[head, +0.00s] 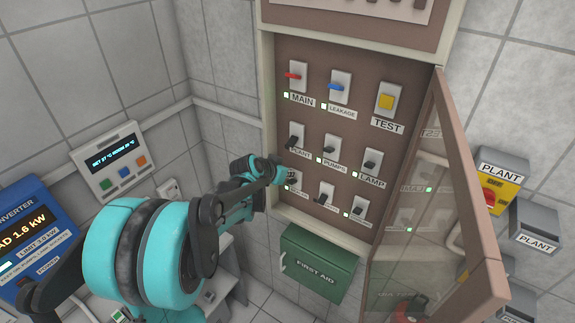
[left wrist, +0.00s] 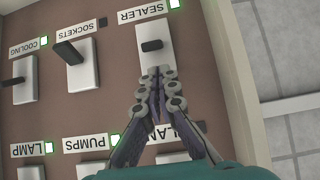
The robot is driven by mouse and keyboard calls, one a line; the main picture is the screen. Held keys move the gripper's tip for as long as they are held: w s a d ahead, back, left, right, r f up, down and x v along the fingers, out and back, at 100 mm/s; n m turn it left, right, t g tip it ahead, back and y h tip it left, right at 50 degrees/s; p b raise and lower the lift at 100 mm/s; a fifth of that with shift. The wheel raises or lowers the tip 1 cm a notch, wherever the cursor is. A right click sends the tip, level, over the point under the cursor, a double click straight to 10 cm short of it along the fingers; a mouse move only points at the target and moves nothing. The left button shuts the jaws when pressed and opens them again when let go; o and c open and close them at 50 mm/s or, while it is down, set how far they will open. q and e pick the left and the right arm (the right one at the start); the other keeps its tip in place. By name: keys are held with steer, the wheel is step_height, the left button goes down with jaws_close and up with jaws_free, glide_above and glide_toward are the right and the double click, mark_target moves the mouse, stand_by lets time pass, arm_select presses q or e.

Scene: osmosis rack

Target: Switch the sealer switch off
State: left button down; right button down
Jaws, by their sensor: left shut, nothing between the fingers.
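The sealer switch is a white plate (left wrist: 153,58) with a dark lever (left wrist: 152,45), upside down at the top of the left wrist view. Its SEALER label (left wrist: 142,12) has a lit green lamp (left wrist: 176,5) beside it. My left gripper (left wrist: 160,72) is shut and empty, its tips at the plate's edge close to the lever. I cannot tell whether they touch. In the head view my left gripper (head: 281,168) reaches the panel's lower left, partly hiding the sealer switch. My right gripper is not in view.
The sockets switch (left wrist: 78,68) and cooling switch (left wrist: 25,80) are beside it; plant, pumps and lamp switches are in the adjacent row. The cabinet's glazed door (head: 425,215) hangs open at right. A green first aid box (head: 318,263) is below.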

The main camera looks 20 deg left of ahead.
mark_target(289, 183)
arm_select(q)
steer(key=shift+s+f, duration=0.35)
steer(key=shift+f, duration=0.25)
steer(key=shift+s+f+t+b, duration=0.35)
steer(key=shift+t+b, duration=0.25)
steer(key=shift+b, duration=0.8)
steer(key=b, duration=0.2)
steer(key=f+t+b, duration=0.1)
steer(key=shift+s+a+f+t+b, duration=0.2)
steer(key=shift+s+t+b, duration=0.1)
steer(key=shift+s+b, duration=0.1)
steer(key=shift+s+f+b, duration=0.25)
steer(key=shift+f+b, duration=0.1)
steer(key=shift+b, duration=0.4)
